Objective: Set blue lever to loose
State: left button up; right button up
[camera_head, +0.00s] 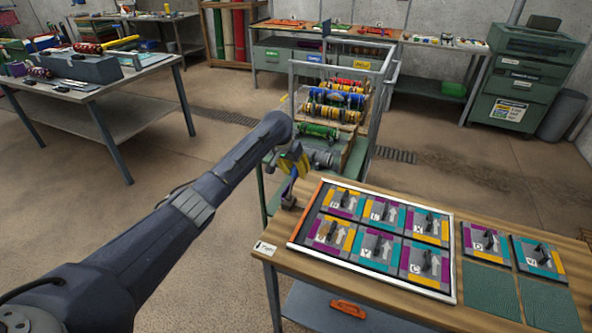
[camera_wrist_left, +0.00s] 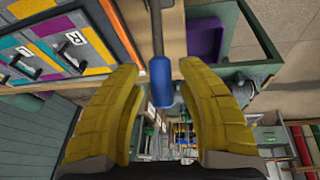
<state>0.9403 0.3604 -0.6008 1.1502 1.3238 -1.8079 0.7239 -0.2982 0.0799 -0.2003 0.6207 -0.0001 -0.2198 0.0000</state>
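The blue lever (camera_wrist_left: 160,82) is a blue cylindrical grip on a thin grey rod. In the left wrist view it sits between the yellow fingers of my left gripper (camera_wrist_left: 161,68), with visible space on both sides. The gripper is open and not closed on it. In the head view my left gripper (camera_head: 295,163) is at the far left corner of the wooden bench (camera_head: 470,295), near a grey clamp-like fixture. The lever's blue grip is hard to make out there. The lever's base and any setting marks cannot be read. My right gripper is out of view.
A framed panel of coloured lettered tiles (camera_head: 376,265) lies on the bench just right of the gripper, with two loose tiles beside it. A metal cart (camera_head: 350,140) with coloured rolls stands close behind. A second table (camera_head: 120,90) stands at left.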

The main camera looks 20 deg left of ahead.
pick_arm(q)
jog(key=shift+o, duration=0.2)
jog(key=shift+r, duration=0.1)
jog(key=shift+s+a+r, duration=0.1)
jog(key=shift+a+r, duration=0.05)
jog(key=shift+r, duration=0.25)
jog(key=v, duration=1.1)
